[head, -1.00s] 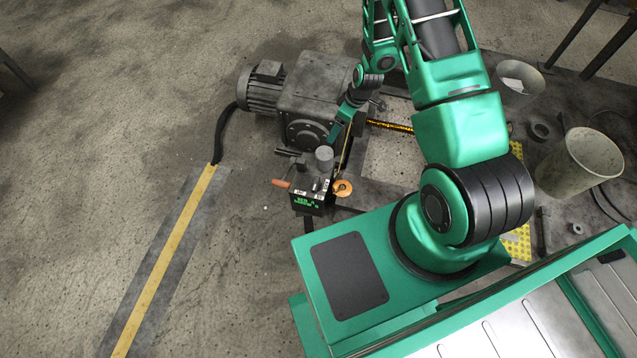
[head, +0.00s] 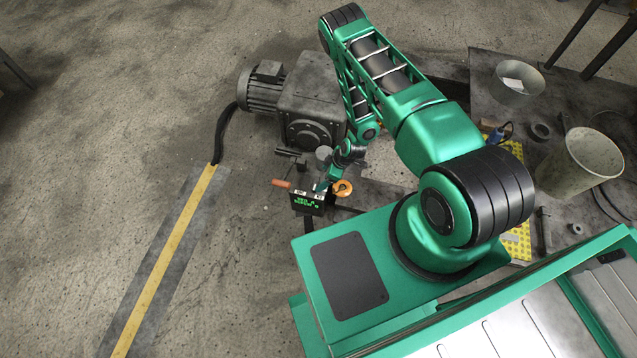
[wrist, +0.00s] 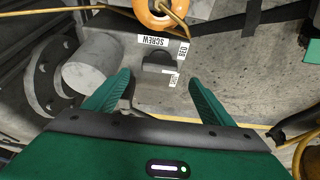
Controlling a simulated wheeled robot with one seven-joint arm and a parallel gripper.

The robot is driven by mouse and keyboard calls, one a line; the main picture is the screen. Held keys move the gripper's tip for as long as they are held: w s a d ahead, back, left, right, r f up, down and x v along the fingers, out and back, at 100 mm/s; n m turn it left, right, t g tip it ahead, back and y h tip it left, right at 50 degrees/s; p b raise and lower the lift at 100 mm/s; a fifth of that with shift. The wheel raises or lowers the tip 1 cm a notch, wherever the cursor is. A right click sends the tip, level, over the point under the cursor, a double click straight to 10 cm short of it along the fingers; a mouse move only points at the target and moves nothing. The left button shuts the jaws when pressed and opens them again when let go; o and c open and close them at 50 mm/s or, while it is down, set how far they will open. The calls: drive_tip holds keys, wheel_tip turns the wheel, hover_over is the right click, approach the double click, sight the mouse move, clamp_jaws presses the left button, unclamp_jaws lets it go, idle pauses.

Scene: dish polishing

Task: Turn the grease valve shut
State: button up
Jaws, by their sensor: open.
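A small dark knob (wrist: 160,63), which I take for the grease valve, sits on a grey block between white labels; one reads "SCREW" upside down. In the wrist view, my gripper (wrist: 155,95) is open, its two green fingers apart on either side below the knob, with nothing between them. I cannot tell whether they touch the block. In the head view, my gripper (head: 322,184) is over the top of the small unit (head: 308,201) with the green-lettered black front. My arm and gripper hide the knob there.
An orange handle (head: 281,184) sticks out left. A pale cylinder (wrist: 92,60) stands left of the knob. A motor gearbox (head: 310,95) is behind.

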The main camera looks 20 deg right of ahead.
sight(317, 183)
drive_tip(key=x, duration=0.7)
drive_tip(key=shift+d, duration=0.1)
